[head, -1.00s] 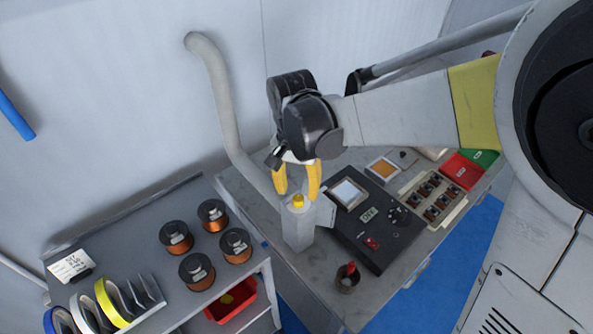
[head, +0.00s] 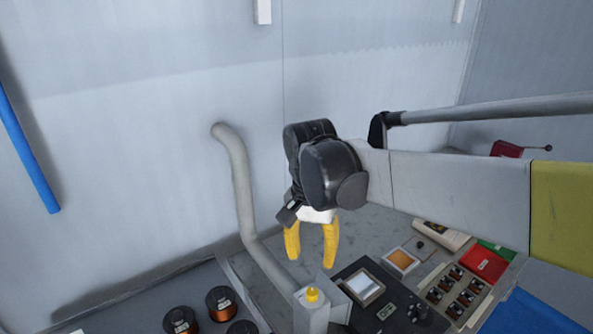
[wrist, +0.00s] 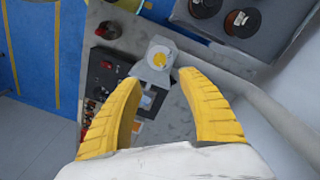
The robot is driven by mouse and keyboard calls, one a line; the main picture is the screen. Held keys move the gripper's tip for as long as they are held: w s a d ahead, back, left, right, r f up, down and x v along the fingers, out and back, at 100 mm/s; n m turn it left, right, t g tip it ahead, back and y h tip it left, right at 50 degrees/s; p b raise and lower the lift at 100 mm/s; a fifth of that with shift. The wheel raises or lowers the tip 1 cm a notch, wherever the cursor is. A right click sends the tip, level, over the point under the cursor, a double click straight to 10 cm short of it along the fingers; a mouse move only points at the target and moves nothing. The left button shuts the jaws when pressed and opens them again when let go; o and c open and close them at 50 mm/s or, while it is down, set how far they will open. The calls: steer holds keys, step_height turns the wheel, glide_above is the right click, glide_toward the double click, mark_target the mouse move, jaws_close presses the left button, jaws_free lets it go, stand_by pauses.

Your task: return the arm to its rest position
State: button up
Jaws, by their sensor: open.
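My gripper (head: 312,245) has yellow fingers spread apart with nothing between them. In the head view it hangs pointing down, above and a little behind the grey post with a yellow top (head: 312,295). It is clear of the post. In the wrist view my gripper (wrist: 158,105) shows both fingers apart, with the post's round top (wrist: 161,56) beyond the fingertips.
The bench holds a dark control box (head: 375,300), a tray of small coils (head: 455,292) and a red bin (head: 483,264). Copper spools (head: 221,304) stand on the left shelf. A grey pipe (head: 240,190) rises beside the wall.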

steer(key=s+d+f+n+t+b, duration=0.4)
steer(key=s+d+t, duration=0.3)
steer(key=s+d, duration=0.4)
steer(key=d, duration=0.3)
steer(key=shift+s+f+n, duration=0.15)
steer(key=shift+f+n, duration=0.1)
steer(key=shift+n, duration=0.05)
